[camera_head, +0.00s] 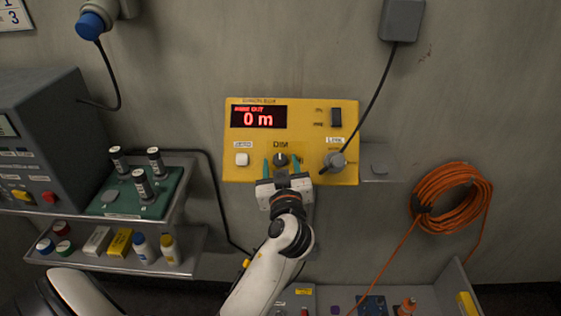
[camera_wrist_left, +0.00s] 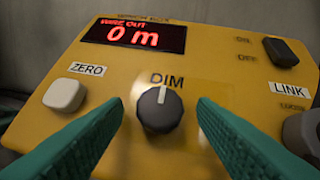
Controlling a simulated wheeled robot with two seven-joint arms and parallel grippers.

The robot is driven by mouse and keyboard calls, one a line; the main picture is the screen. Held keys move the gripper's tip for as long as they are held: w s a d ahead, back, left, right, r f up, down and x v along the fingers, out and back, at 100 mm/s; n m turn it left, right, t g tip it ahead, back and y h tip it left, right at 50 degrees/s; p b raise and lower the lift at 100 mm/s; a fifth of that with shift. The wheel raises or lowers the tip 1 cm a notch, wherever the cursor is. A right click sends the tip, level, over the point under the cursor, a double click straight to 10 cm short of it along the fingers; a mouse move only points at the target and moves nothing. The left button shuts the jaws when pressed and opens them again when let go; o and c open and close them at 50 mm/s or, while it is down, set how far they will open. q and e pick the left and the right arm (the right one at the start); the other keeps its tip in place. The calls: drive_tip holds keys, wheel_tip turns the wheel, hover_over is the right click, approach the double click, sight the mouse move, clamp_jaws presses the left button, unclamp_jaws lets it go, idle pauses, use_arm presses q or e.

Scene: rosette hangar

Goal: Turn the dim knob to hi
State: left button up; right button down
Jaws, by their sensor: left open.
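The dim knob (camera_head: 281,160) is a small dark round knob under the DIM label on the yellow winch box (camera_head: 300,125). In the left wrist view the dim knob (camera_wrist_left: 160,109) has a white pointer line that points up, slightly left. My left gripper (camera_head: 281,168) is open, with its green fingers on either side of the knob. In the left wrist view the fingers (camera_wrist_left: 160,130) stand apart from the knob, with gaps on both sides. No hi mark is readable around the knob. My right gripper is not in view.
The box also carries a red display (camera_wrist_left: 132,36) reading 0 m, a white ZERO button (camera_wrist_left: 65,95), a dark ON/OFF switch (camera_wrist_left: 281,52) and a LINK connector (camera_head: 335,161) with a cable. Shelves with bottles (camera_head: 140,247) stand left. An orange cable coil (camera_head: 450,198) hangs right.

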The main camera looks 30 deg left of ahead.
use_arm(q)
drive_tip(key=shift+s, duration=0.1)
drive_tip(key=shift+c, duration=0.6)
drive_tip(key=c, duration=0.8)
drive_tip(key=shift+c, duration=0.2)
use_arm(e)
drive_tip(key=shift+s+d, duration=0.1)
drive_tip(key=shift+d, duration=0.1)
